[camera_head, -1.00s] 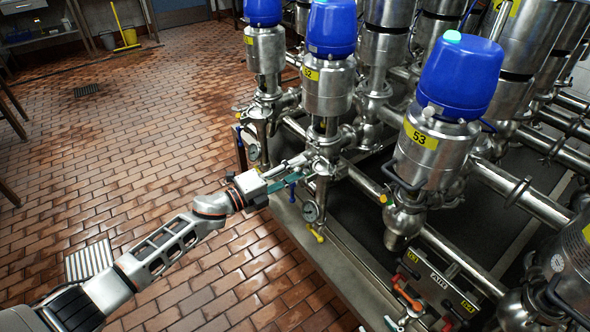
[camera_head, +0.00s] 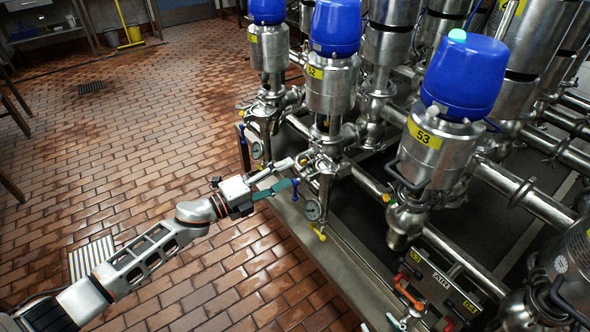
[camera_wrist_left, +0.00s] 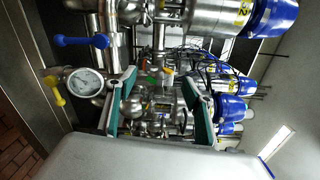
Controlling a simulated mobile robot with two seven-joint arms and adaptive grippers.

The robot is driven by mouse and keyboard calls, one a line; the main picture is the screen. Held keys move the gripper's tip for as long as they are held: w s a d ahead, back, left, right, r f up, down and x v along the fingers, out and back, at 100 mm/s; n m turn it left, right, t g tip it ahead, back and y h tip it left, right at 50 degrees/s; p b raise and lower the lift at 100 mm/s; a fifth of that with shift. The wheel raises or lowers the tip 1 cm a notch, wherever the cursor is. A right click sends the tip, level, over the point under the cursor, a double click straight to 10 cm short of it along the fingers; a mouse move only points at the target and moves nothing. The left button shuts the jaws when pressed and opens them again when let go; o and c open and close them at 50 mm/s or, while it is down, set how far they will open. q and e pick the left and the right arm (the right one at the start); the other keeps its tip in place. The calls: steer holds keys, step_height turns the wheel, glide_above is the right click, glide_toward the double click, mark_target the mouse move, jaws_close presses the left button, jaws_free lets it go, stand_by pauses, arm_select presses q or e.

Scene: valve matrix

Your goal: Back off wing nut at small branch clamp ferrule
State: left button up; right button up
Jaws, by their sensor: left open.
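My left gripper (camera_head: 290,173) is open, its two fingers spread, at the front of the valve row beside the branch pipe under valve 52 (camera_head: 330,85). In the left wrist view the green-padded fingers (camera_wrist_left: 160,95) show with nothing gripped between them. Steel branch fittings (camera_wrist_left: 155,108) appear beyond and between the fingers. The clamp ferrule and its wing nut are too small to pick out surely among these fittings. My right gripper is not in view.
A blue handle (camera_wrist_left: 82,41) and a yellow handle (camera_head: 318,232) stick out near the gauge. Valve 53 (camera_head: 437,140) and cross pipes crowd the right. The brick floor (camera_head: 150,130) on the left is open.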

arm_select(q)
steer(key=v, duration=0.7)
stand_by(0.3)
steer(key=s+a+f+n+y, duration=0.3)
steer(key=s+f+n, duration=0.3)
steer(key=s+n, duration=0.2)
steer(key=s+a+f+n+y+p, duration=0.1)
steer(key=s+a+f+n+y, duration=0.2)
steer(key=s+f+n+y, duration=0.2)
steer(key=s+a+f+n+y+p, duration=0.1)
steer(key=s+a+f+n+y, duration=0.3)
steer(key=s+f+n, duration=0.5)
steer(key=s+n, duration=0.4)
steer(key=s, duration=0.2)
arm_select(e)
steer(key=shift+s+a+r, duration=0.25)
steer(key=shift+s+r, duration=0.05)
steer(key=shift+r, duration=0.25)
steer(key=shift+w+r, duration=0.15)
steer(key=shift+r, duration=0.15)
